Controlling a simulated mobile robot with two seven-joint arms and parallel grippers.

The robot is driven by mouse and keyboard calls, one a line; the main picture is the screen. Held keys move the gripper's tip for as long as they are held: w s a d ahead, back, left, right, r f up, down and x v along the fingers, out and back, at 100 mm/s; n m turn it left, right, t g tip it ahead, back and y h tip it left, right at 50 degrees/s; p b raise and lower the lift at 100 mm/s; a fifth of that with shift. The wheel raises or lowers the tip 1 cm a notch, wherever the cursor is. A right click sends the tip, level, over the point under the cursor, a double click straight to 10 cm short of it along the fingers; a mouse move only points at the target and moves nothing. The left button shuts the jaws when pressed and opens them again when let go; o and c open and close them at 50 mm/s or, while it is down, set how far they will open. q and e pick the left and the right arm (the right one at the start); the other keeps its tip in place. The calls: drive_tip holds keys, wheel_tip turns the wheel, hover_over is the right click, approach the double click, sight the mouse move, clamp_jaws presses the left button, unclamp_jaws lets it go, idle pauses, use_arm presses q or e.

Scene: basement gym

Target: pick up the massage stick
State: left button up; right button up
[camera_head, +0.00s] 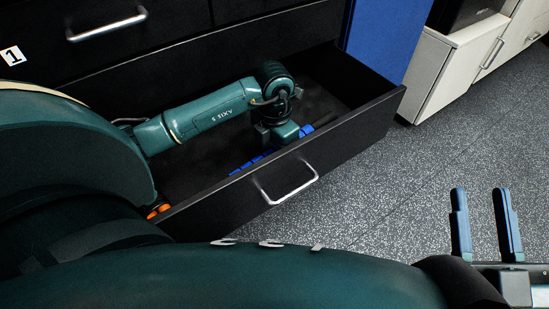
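A blue, segmented stick, which looks like the massage stick (254,161), lies in the open black drawer (235,205), close to its front wall. Its far end, with a dark handle, shows to the right of my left gripper. My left gripper (283,135) reaches down into the drawer over the middle of the stick and hides that part. Its fingertips are hidden, so I cannot tell whether it is open or touching the stick. My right gripper (484,222) is at the lower right over the floor, its two blue fingers apart with nothing between them.
The drawer front has a metal handle (286,190). A small orange object (158,211) shows at the drawer's near left corner. Closed black drawers (170,45) stand behind my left arm. A blue panel (385,35) and white cabinet (455,70) stand right. The speckled floor (400,170) is clear.

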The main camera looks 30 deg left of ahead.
use_arm(q)
clamp_jaws()
idle(0.7)
